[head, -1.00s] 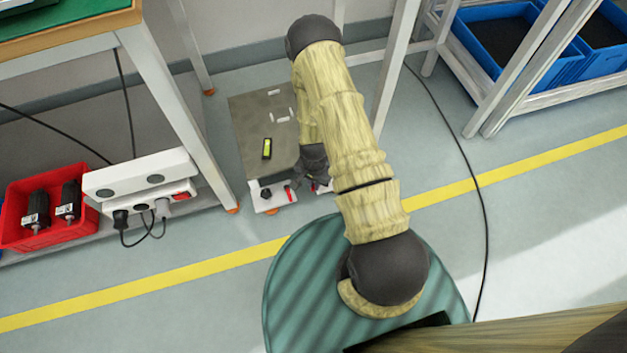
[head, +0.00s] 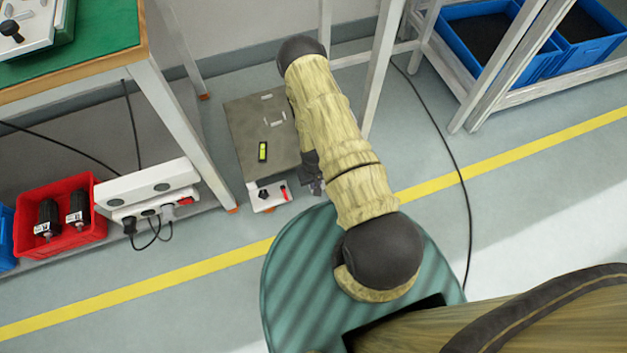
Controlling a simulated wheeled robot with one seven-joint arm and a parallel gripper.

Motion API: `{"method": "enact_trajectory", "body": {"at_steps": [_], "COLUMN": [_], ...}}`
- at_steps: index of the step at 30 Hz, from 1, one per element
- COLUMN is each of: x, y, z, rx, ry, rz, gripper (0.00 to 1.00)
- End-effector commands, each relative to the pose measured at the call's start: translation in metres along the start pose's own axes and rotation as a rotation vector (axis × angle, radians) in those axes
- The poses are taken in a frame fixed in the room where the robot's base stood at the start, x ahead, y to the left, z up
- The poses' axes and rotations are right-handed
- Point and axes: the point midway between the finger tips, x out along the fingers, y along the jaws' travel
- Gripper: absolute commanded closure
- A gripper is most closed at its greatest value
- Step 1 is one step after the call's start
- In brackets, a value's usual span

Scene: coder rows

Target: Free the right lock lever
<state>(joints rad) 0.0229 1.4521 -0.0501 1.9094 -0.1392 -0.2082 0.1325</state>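A low grey platform (head: 258,135) stands on the floor in the head view, beside the workbench. Its white front panel (head: 268,201) carries a black knob (head: 263,195) and a red lever (head: 283,192). My gripper (head: 317,189) is at the platform's front right corner, to the right of this red lever and apart from it in the picture. The gripper is small, dark and partly covered by my arm. I cannot tell whether its fingers are open or touch anything. The front right part of the platform is hidden behind my gripper and arm, and no lever shows there.
A yellow-green level (head: 263,152) lies on the platform. Bench legs (head: 185,130) stand close on the left, near a power strip (head: 150,187) and red bin (head: 65,232). A rack with blue bins (head: 500,45) stands at right. A black cable (head: 455,160) crosses the floor.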

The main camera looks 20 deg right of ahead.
Motion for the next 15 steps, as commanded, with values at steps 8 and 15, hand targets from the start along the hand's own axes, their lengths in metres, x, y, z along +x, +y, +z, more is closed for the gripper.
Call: {"method": "enact_trajectory", "body": {"at_steps": [8, 15], "x": [0.0004, 0.0007], "y": [-0.0004, 0.0], "z": [0.0062, 0.0063], "rx": [-0.046, -0.045], "ry": [-0.016, -0.016], "rz": [-0.002, -0.001], "gripper": [1.0, 1.0]}}
